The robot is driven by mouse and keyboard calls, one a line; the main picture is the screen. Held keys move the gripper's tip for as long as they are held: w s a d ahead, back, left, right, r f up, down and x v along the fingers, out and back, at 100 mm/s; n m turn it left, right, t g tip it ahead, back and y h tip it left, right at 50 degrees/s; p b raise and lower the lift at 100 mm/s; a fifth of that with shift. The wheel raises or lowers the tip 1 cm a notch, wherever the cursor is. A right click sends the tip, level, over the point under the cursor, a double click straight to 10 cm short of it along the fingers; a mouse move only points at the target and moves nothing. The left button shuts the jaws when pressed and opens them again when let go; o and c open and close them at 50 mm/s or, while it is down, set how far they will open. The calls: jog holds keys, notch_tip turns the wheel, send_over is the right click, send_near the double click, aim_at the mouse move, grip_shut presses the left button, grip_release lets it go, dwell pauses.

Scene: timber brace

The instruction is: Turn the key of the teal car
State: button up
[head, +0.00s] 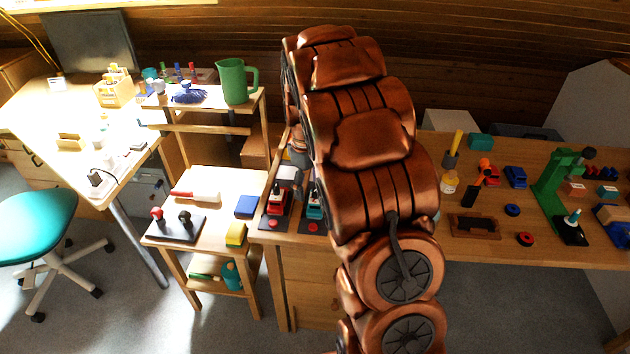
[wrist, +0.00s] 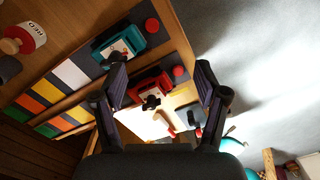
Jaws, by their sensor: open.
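The teal car (wrist: 112,44) sits on a dark base plate in the upper middle of the wrist view. In the head view the teal car (head: 315,208) is partly hidden behind my arm. A small dark part that looks like its key (wrist: 117,57) shows at its near side, partly covered by a fingertip. My gripper (wrist: 160,64) is open and empty. The red car (wrist: 148,84), with a dark key, lies between the fingers in view.
Red round buttons (wrist: 152,25) sit beside the cars. Coloured squares (wrist: 71,74) line the board. A red-and-white jar (wrist: 22,40) stands at the left. In the head view, a low table (head: 205,227) holds two joysticks and blocks, and a workbench (head: 480,245) extends right.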

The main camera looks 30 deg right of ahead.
jog(key=n+p, duration=0.1)
jog(key=p, duration=0.2)
send_over(315, 189)
jog(key=shift+s+f+t, duration=0.1)
jog(key=shift+f+t, duration=0.2)
jog(key=shift+f, duration=0.45)
jog(key=shift+f+p, duration=1.3)
jog(key=shift+f, duration=2.6)
jog(key=shift+c, duration=0.4)
jog(key=c, duration=1)
jog(key=shift+a, duration=0.1)
jog(key=shift+c, duration=0.4)
jog(key=shift+f+b, duration=0.1)
jog(key=shift+b, duration=0.3)
